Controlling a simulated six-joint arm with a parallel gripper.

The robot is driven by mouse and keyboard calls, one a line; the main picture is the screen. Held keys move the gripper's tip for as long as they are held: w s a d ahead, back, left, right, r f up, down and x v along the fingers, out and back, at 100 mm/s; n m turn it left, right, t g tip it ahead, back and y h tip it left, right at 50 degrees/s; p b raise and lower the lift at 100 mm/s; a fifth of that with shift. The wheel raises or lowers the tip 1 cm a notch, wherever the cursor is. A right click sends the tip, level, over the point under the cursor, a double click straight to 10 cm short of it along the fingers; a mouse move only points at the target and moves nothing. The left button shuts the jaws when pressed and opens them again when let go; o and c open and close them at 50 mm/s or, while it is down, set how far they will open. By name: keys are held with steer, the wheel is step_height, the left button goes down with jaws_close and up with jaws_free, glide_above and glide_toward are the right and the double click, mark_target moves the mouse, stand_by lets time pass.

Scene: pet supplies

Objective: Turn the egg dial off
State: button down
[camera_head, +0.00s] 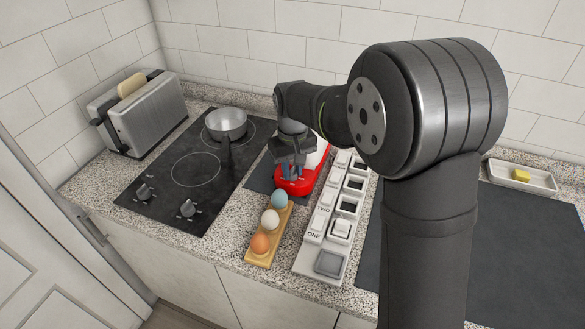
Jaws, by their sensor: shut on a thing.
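A red and white appliance (296,188) stands on a dark mat between the hob and the white panel. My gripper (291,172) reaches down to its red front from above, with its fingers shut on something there. I take this to be the egg dial, but the fingers hide it, and I cannot read its setting. My gripper and arm also cover much of the appliance's upper part.
Three eggs sit in a wooden holder (254,262) in front of the appliance. A white panel (308,262) with labelled slots lies to its right. A black hob (160,216) with two knobs and a pan (226,123) is at left, beside a toaster (150,112).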

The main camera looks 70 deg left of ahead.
mark_target(292, 169)
stand_by(0.3)
steer(key=c, duration=1.2)
jaws_free()
step_height(292, 169, up, 18)
steer(key=shift+f, duration=0.25)
steer(key=shift+f, duration=0.1)
step_height(292, 169, down, 17)
steer(key=shift+f, duration=0.2)
steer(key=shift+r, duration=0.15)
